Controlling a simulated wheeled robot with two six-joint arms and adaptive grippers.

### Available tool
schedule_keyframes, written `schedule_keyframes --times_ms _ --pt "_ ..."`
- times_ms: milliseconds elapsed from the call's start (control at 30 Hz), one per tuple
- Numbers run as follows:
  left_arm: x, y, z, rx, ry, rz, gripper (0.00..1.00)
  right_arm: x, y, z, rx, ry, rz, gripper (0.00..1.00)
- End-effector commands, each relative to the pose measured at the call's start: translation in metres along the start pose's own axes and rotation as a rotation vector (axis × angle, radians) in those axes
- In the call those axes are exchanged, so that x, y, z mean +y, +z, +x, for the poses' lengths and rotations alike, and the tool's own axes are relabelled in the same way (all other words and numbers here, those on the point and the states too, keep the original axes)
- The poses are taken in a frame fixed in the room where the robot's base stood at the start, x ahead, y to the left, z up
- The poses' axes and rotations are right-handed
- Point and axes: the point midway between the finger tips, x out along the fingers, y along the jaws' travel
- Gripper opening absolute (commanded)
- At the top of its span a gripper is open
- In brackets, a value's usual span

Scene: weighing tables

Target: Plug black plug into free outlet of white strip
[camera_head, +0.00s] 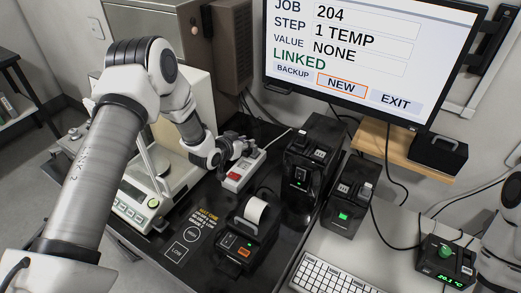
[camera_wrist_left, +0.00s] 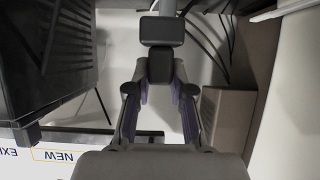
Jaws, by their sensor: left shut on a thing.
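The white strip (camera_head: 244,170) lies on the black table in the head view, with a red switch at its near end. My left gripper (camera_head: 240,147) is at the strip's far end and covers part of it, so I cannot see which outlets are free. In the left wrist view the gripper (camera_wrist_left: 161,92) is shut on a dark block, which looks like the black plug (camera_wrist_left: 160,66). In the head view the plug is hard to make out, and I cannot tell whether it touches the strip. My right gripper is out of view.
A balance (camera_head: 140,205) stands left of the strip under my left arm. A label printer (camera_head: 247,240) stands in front, and a tall black device (camera_head: 308,165) to the right. A monitor (camera_head: 370,50) hangs behind. Loose cables run near the wall.

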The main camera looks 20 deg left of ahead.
Motion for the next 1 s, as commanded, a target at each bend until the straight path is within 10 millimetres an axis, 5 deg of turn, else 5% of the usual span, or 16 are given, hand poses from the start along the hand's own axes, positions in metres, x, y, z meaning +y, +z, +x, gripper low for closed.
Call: schedule_keyframes --times_ms 633,1000 --pt "-0.01 0.044 0.025 -0.001 0.001 0.003 0.0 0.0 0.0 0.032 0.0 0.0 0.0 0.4" --pt "-0.01 0.048 0.027 0.0 0.001 0.002 0.0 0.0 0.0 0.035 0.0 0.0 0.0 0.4"
